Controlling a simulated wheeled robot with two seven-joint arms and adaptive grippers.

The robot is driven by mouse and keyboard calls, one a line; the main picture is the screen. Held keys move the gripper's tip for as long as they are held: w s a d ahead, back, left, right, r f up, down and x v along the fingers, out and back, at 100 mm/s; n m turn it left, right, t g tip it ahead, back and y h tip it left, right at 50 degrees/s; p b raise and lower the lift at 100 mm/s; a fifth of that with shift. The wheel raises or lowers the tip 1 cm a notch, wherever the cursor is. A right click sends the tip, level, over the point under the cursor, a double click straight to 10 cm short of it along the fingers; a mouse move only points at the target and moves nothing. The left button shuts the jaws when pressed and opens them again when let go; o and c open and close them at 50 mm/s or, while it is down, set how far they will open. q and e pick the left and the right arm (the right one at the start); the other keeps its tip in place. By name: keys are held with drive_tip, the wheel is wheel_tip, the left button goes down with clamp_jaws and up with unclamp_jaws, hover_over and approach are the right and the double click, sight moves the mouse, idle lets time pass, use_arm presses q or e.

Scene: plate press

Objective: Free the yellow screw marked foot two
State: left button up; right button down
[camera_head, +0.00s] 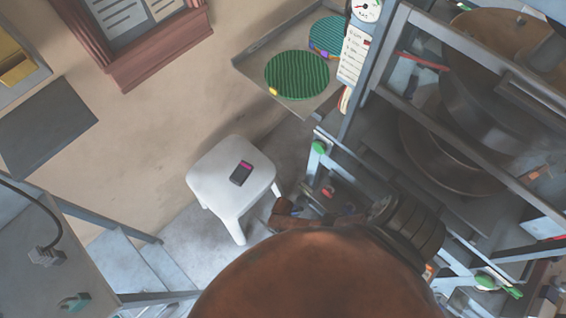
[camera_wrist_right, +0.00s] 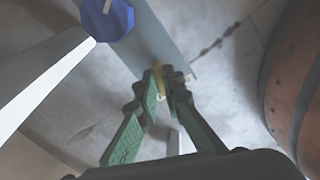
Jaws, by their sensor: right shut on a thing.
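In the right wrist view my right gripper (camera_wrist_right: 164,84) has its green-padded fingers closed around a narrow yellow piece (camera_wrist_right: 157,70). It looks like the yellow screw, beside a grey metal bar (camera_wrist_right: 158,42). The fingers hide most of it, and no foot marking is readable. A blue knob (camera_wrist_right: 107,18) with a white mark stands at the upper left of that view. In the head view my large brown arm covers the lower middle, and I cannot make out the right gripper or the yellow screw there. My left gripper is not in view.
The press frame (camera_head: 385,60) fills the right side of the head view. A white stool (camera_head: 215,175) carries a dark device (camera_head: 241,173). A grey tray (camera_head: 262,50) holds a green ribbed plate (camera_head: 297,75). Floor is open left of the stool.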

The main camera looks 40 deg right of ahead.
drive_tip(key=shift+n, duration=2)
drive_tip(key=c, duration=2.1)
unclamp_jaws()
drive_tip(key=shift+r, duration=6)
